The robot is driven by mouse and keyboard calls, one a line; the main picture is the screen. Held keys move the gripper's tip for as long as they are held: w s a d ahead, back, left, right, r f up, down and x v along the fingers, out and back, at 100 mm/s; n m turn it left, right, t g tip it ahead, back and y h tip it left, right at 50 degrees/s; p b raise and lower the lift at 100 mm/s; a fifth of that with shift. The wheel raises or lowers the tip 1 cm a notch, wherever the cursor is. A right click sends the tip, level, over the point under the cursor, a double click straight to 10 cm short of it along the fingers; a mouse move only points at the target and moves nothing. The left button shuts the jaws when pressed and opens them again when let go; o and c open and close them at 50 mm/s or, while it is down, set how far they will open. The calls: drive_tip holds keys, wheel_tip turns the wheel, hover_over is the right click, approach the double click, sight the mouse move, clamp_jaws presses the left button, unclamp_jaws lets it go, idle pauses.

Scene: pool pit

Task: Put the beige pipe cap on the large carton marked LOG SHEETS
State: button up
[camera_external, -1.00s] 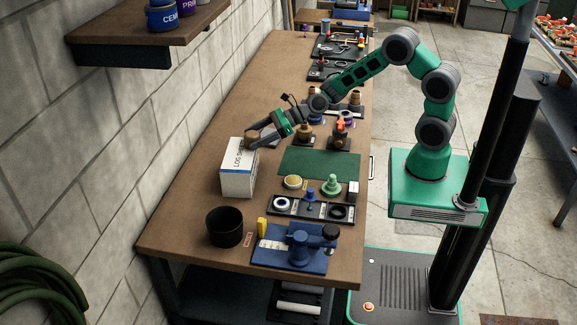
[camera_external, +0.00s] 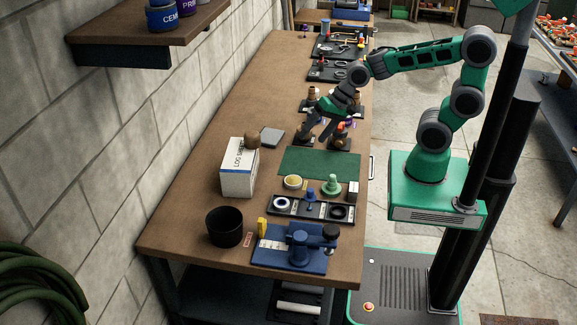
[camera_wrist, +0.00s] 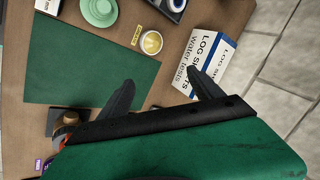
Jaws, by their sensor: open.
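The white carton (camera_external: 238,175) marked LOG SHEETS stands upright on the bench near the wall. The beige pipe cap (camera_external: 252,142), a small brownish round piece, appears to rest at the far right corner of the carton's top, apart from my gripper. My gripper (camera_external: 316,138) is open and empty, to the right of the carton above the bench. In the wrist view the open fingers of my gripper (camera_wrist: 166,82) show nothing between them. The carton (camera_wrist: 205,58) is partly behind one finger there, and I cannot see the cap in that view.
A green mat (camera_external: 318,163) lies right of the carton. A grey flat plate (camera_external: 272,137) lies behind it. A black round container (camera_external: 224,227) and a blue vise-like fixture (camera_external: 295,249) stand in front. Fittings on dark stands are close to my gripper. The bench's far left is clear.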

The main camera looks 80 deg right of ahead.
drive_tip(key=s+d+r+n+g+h, duration=0.1)
drive_tip(key=s+r+n+g+h, duration=0.1)
drive_tip(key=s+n, duration=0.7)
drive_tip(key=shift+s+d+n, duration=0.2)
drive_tip(key=shift+s+n, duration=0.2)
drive_tip(key=shift+n, duration=0.1)
